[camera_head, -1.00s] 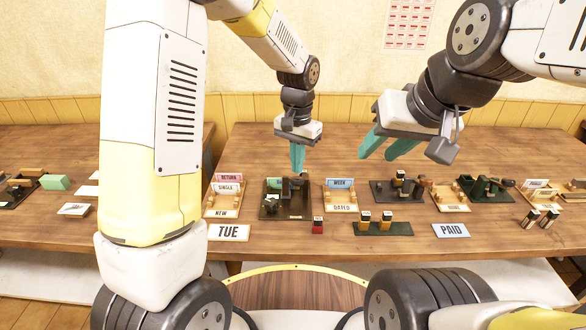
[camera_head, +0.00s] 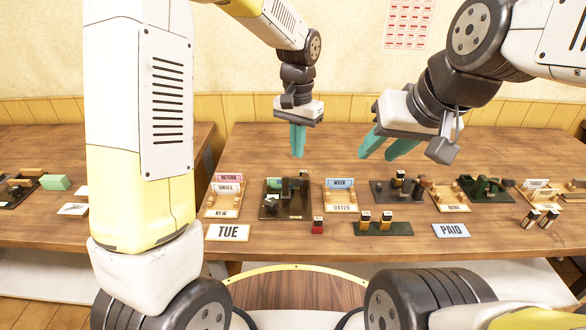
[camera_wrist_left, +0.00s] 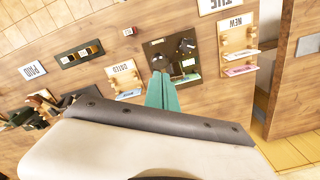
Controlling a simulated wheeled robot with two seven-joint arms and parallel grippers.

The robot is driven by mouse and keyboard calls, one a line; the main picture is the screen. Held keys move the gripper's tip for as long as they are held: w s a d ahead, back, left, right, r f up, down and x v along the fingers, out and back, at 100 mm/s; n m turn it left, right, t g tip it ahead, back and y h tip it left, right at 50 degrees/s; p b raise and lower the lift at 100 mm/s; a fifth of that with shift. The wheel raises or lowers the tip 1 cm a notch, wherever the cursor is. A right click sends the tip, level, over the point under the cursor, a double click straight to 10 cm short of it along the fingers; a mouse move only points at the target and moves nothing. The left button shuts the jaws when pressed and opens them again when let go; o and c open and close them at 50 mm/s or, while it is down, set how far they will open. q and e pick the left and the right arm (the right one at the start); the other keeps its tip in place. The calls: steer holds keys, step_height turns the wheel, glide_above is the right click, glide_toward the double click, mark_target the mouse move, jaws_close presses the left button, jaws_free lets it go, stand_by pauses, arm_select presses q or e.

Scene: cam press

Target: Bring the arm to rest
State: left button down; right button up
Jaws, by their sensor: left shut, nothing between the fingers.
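My left gripper (camera_head: 297,140) has teal fingers pressed together with nothing between them. It hangs pointing down above the far part of the table, behind the dark cam press (camera_head: 270,205). My right gripper (camera_head: 390,147) is held higher and further right, above the table. Its two teal fingers stand apart, with nothing between them.
Card racks flank the press: one marked NEW (camera_head: 222,212) and one marked DATED (camera_head: 342,207). A TUE plate (camera_head: 228,232), a small red stamp (camera_head: 318,226), a stamp tray (camera_head: 365,229) and a PAID plate (camera_head: 451,231) lie in front. More presses stand right.

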arm_select(q)
steer(key=s+a+r+n+t+h, duration=0.1)
steer(key=s+a+r+n+t, duration=0.1)
steer(key=s+a+r, duration=0.6)
steer(key=s+a+r+n+t, duration=0.1)
steer(key=s+a+r+t, duration=0.1)
steer(key=s, duration=0.4)
steer(key=s+a+r+n+t+h, duration=0.1)
steer(key=s+a+r+n+t, duration=0.1)
steer(key=s+a, duration=0.2)
steer(key=shift+s, duration=0.85)
